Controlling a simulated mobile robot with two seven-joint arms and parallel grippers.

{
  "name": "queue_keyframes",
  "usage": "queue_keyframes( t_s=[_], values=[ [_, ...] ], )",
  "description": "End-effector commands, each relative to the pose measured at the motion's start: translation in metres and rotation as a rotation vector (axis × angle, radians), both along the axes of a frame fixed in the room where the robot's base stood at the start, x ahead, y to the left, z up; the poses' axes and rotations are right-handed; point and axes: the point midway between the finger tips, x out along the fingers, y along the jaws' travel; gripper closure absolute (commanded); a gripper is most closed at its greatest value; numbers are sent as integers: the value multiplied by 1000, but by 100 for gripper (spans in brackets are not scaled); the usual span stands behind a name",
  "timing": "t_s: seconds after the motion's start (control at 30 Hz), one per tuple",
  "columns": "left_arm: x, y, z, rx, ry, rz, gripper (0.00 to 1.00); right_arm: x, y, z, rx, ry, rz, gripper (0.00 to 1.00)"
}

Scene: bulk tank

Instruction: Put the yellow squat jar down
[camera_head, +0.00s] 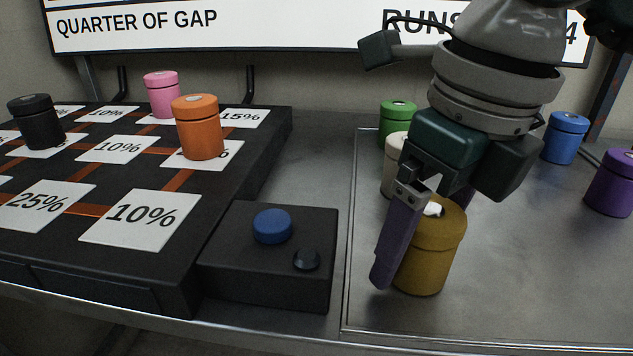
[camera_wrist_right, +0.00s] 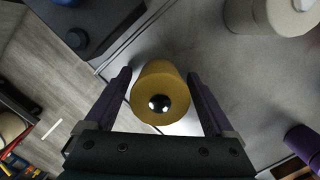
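The yellow squat jar (camera_head: 431,262) is upright and appears to stand on the grey metal surface, inside the thin outlined area right of the black box. My right gripper (camera_head: 425,235) points down over it, with one purple finger on each side. In the right wrist view the jar (camera_wrist_right: 160,90) is between the fingers (camera_wrist_right: 158,80), with narrow gaps visible on both sides, so the gripper looks open around it. The far finger is mostly hidden behind the jar in the head view. My left gripper is not in view.
A black box (camera_head: 265,282) with a blue knob is left of the jar. The black board (camera_head: 60,250) carries percentage cards, plus orange (camera_head: 200,130), pink (camera_head: 161,95) and black jars (camera_head: 36,122). Green (camera_head: 397,118), cream (camera_head: 394,165), blue (camera_head: 565,138) and purple jars (camera_head: 611,182) stand around the gripper. The right front is clear.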

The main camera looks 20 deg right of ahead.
Motion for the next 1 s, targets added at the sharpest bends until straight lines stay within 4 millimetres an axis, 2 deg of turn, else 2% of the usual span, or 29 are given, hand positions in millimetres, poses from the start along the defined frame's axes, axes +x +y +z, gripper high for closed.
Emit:
queue_keyframes(
  t_s=[0.27,0.4,0.47,0.8,1.0],
  values=[
    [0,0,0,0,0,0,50,0,0,0,0,0,0,4],
    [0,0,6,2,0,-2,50,0,0,9,0,-2,0,4],
    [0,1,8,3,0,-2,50,-1,0,19,1,-2,1,4],
    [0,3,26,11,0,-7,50,-12,-3,94,0,-5,1,4],
    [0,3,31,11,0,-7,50,-16,-4,118,0,-2,1,4]
  ],
)
